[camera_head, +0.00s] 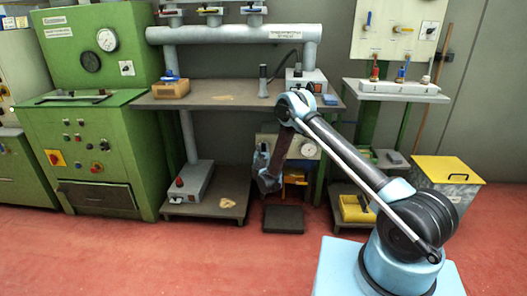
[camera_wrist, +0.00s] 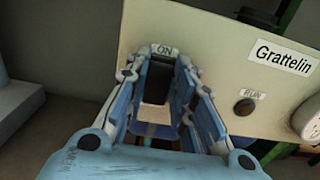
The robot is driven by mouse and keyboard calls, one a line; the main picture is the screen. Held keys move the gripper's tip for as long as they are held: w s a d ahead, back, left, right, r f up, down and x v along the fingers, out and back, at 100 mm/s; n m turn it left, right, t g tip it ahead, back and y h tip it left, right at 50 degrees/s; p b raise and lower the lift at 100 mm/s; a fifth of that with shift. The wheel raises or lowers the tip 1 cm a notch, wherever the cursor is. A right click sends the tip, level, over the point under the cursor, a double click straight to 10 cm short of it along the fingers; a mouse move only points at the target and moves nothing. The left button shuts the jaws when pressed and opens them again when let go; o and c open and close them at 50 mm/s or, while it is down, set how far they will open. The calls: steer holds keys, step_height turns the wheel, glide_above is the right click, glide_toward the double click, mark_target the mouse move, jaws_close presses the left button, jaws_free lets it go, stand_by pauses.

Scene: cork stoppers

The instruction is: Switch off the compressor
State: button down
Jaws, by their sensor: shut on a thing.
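The compressor's pale panel (camera_wrist: 215,40) carries a "Grattelin" label and fills much of the wrist view. It also shows under the middle bench in the head view (camera_head: 296,153), partly behind my arm. A dark switch (camera_wrist: 157,82) stands on the panel below a small "ON" plate (camera_wrist: 164,50). My gripper (camera_wrist: 165,68) has its blue fingers on either side of the switch and is shut on it. The fingers hide the switch's sides. In the head view my gripper (camera_head: 262,150) is small, at the panel's left side.
A dark round button (camera_wrist: 244,107) and the edge of a pale gauge (camera_wrist: 310,120) are right of the gripper. The bench top (camera_head: 215,98) lies above the panel. A dark block (camera_head: 283,219) sits on the red floor below. Open floor lies in front.

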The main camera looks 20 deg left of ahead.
steer(key=shift+f, duration=0.1)
steer(key=shift+s+d+f+t+y, duration=0.1)
steer(key=shift+f+t+y, duration=0.1)
steer(key=shift+t, duration=0.45)
steer(key=shift+s+f+t+y, duration=0.1)
steer(key=shift+t+y, duration=0.1)
steer(key=shift+t, duration=0.45)
steer(key=c, duration=1.4)
jaws_free()
steer(key=shift+o, duration=0.2)
steer(key=shift+r, duration=0.2)
steer(key=shift+r, duration=4.8)
